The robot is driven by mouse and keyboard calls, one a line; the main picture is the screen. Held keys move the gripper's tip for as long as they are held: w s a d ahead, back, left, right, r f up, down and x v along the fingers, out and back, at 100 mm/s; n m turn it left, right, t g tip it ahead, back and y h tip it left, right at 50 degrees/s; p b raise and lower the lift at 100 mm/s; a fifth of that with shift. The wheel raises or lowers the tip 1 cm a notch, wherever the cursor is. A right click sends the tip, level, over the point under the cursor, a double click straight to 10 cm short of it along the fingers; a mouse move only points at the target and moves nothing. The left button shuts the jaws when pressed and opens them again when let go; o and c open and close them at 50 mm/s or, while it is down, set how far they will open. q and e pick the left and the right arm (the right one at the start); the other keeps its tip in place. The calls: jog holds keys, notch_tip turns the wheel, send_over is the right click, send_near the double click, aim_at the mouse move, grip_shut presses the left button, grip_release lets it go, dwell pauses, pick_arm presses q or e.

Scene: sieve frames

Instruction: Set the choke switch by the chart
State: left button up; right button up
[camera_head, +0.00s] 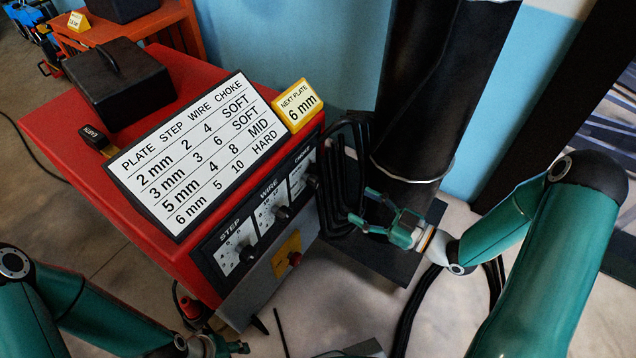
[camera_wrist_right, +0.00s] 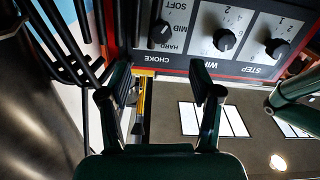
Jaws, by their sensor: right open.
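The chart (camera_head: 198,150) on the red machine lists plate, step, wire and choke; its 6 mm row reads 5, 10, HARD. A yellow sign (camera_head: 297,105) reads NEXT PLATE 6 mm. The choke switch (camera_wrist_right: 162,34) is a black knob by SOFT, MID and HARD in the right wrist view; I cannot tell its setting surely. In the head view the choke switch (camera_head: 312,182) is at the panel's right end. My right gripper (camera_head: 362,208) is open and empty, right of and apart from it. My left gripper (camera_head: 228,347) is low at the bottom edge, its jaws unclear.
The step knob (camera_head: 249,254) and wire knob (camera_head: 282,213) share the panel with the choke switch. A yellow plate with a red button (camera_head: 295,259) is below them. Black looped bars (camera_head: 335,185) stand beside the panel, close to my right gripper. A dark column (camera_head: 420,90) rises behind.

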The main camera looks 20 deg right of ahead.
aim_at(319, 182)
jog(key=b+x, duration=0.1)
jog(key=x, duration=1.2)
jog(key=shift+a+b, duration=0.1)
jog(key=shift+b, duration=0.25)
jog(key=c, duration=1.1)
jog(key=shift+c, duration=0.3)
